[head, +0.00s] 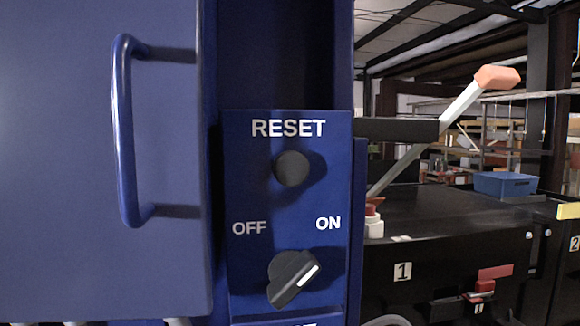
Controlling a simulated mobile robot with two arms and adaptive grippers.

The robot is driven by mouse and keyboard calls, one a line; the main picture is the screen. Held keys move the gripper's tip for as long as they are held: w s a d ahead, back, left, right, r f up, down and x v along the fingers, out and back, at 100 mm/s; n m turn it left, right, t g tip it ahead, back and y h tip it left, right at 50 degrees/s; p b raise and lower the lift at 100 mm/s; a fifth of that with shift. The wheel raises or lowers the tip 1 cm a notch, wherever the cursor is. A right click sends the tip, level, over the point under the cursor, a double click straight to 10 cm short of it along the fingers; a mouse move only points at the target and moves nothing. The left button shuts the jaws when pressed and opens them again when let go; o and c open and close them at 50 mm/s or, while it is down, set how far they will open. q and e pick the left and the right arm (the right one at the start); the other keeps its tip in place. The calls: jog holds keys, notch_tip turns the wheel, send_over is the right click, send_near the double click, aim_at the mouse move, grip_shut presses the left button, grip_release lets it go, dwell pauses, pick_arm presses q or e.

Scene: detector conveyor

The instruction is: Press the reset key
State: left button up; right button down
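The reset key is a round black button (291,168) on a blue control panel (245,190), under the white word RESET. Below it on the same panel is a black rotary knob (292,278) with a white mark pointing up and right, toward the word ON. The word OFF is at the knob's upper left. Nothing covers the button. Neither of my grippers shows in the head view.
A blue door (60,160) with a bar handle (123,130) stands left of the panel. At right are a dark conveyor (450,225), a white lever with an orange grip (497,77), a red-topped button (373,210) and a blue bin (505,184).

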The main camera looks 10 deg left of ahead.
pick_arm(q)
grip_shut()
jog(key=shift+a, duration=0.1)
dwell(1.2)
